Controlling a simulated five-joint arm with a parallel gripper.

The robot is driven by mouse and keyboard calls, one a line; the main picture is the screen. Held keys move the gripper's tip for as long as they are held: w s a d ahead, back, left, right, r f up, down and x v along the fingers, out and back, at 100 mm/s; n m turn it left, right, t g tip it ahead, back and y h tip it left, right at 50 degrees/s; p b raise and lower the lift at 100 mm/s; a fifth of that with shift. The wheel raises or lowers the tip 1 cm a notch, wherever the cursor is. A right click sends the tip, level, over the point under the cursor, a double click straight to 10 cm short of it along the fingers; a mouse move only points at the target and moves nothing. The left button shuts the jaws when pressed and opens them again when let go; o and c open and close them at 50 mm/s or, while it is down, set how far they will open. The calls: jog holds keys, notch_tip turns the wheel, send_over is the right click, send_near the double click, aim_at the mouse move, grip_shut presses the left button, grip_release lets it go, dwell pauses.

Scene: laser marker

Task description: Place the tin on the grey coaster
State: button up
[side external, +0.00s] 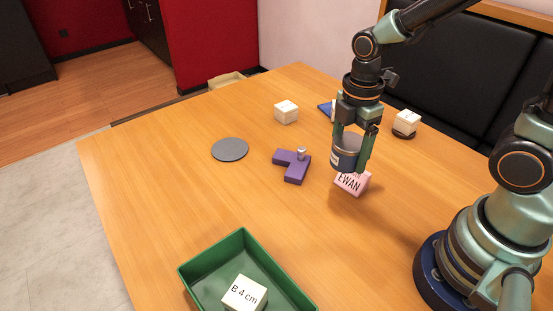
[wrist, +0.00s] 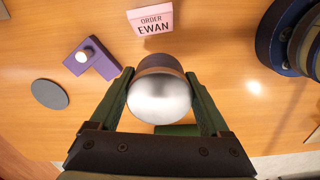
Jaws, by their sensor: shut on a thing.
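The tin (side external: 345,155) is a short dark cylinder with a pale band. My gripper (side external: 351,157) is shut on it and holds it above the table, just behind a pink sign in the side view. In the wrist view the tin (wrist: 157,92) shows its shiny silver end between the two green fingers of my gripper (wrist: 160,102). The grey coaster (side external: 230,149) is a flat bare disc on the table, well to the left of the tin. It also shows in the wrist view (wrist: 49,94), at the left.
A purple L-shaped block (side external: 292,166) with a metal knob lies between coaster and tin. The pink sign (side external: 353,182) reads EWAN. A green tray (side external: 190,267) holds a white cube (side external: 245,294). White cubes (side external: 286,112) (side external: 406,122) stand farther back. Table around the coaster is clear.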

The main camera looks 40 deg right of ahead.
notch_tip(320, 180, up, 8)
jog(key=shift+w+f, duration=0.1)
jog(key=shift+f, duration=0.05)
jog(key=shift+w+r, duration=0.2)
jog(key=shift+r, duration=0.1)
jog(key=w+a+r+m, duration=0.2)
jog(key=w+m, duration=0.1)
jog(key=w, duration=0.4)
jog(key=w+a+r+m, duration=0.1)
jog(key=w+r+m, duration=0.2)
jog(key=w, duration=0.5)
jog(key=m, duration=0.9)
send_over(246, 150)
notch_tip(246, 150, down, 5)
notch_tip(246, 150, down, 19)
jog(key=shift+f, duration=0.1)
jog(key=shift+f, duration=0.1)
